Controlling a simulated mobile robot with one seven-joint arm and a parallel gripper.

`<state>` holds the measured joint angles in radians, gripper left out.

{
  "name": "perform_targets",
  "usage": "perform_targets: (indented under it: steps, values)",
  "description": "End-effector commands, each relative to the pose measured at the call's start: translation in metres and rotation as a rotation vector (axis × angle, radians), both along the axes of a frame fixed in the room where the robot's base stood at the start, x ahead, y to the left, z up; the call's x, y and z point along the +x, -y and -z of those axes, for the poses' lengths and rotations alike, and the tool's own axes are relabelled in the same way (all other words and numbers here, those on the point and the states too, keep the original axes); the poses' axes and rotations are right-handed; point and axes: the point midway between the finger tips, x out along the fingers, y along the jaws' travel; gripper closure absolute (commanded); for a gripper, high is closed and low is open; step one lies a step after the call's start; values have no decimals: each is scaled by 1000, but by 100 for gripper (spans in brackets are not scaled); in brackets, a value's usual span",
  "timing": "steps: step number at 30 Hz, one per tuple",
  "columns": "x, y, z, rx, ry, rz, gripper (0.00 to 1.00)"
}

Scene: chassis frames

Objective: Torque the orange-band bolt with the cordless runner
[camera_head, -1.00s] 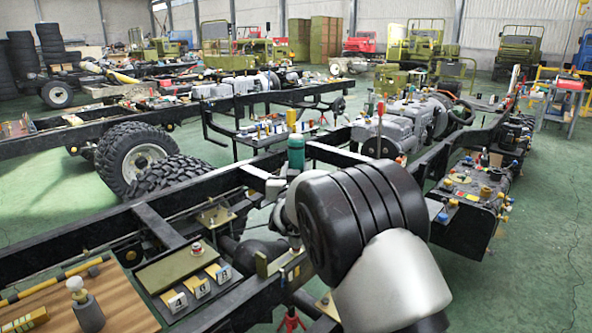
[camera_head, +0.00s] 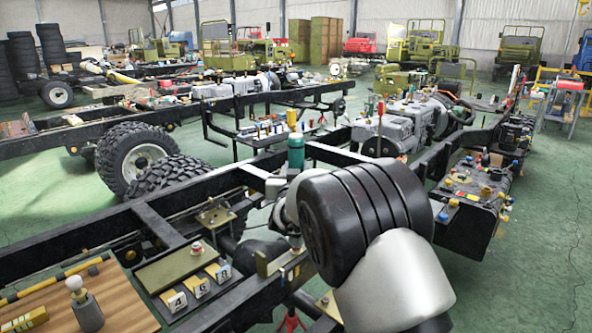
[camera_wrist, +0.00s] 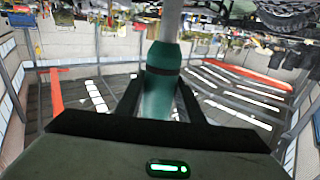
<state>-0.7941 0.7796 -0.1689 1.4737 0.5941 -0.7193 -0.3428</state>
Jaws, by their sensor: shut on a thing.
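In the wrist view my gripper (camera_wrist: 160,105) is shut on a teal cylindrical tool (camera_wrist: 161,84), apparently the cordless runner, with a black finger on each side. I cannot make out a bolt with an orange band in either view.
Black chassis rails (camera_head: 150,225) cross the near area. Number cards (camera_head: 199,286) stand beside an olive plate, near a wooden board (camera_head: 125,300) with a white-knobbed piece. An engine (camera_head: 392,130) and a parts-covered box (camera_head: 470,195) lie beyond. Green floor is open at right (camera_head: 545,230).

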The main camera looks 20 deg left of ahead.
Motion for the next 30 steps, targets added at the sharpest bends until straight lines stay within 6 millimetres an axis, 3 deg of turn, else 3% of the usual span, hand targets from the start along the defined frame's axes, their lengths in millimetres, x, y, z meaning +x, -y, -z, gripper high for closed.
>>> perform_targets:
  steps: [17, 30]
  values:
    - [1, 0, -3, 5, 8, 1, 100]
    - [1, 0, 6, 4, 8, 1, 100]
